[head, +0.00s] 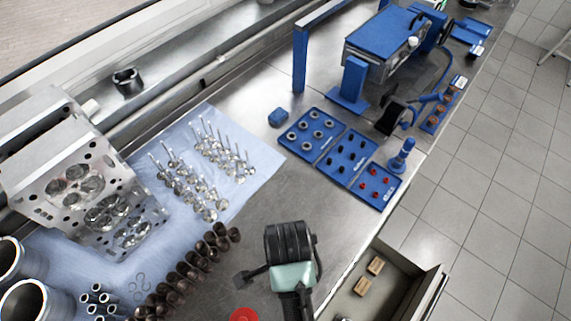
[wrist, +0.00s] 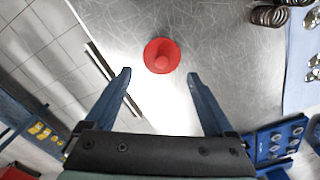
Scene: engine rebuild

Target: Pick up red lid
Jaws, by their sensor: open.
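The red lid (wrist: 162,56) is a round disc with a raised knob in its middle. It lies on the steel bench top (wrist: 215,35). In the wrist view it is just beyond my fingertips and roughly centred between them. In the head view the red lid (head: 243,315) is cut off by the bottom edge. My gripper (wrist: 158,75) is open and empty, with one blue finger on each side. No contact between fingers and lid shows.
Dark springs (head: 185,272) stand in a row left of my arm. An open drawer (head: 435,280) holds small wooden blocks. Blue trays (head: 345,155) with small parts lie further back. Valves (head: 205,165) stand on a blue cloth. Bare bench surrounds the lid in the wrist view.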

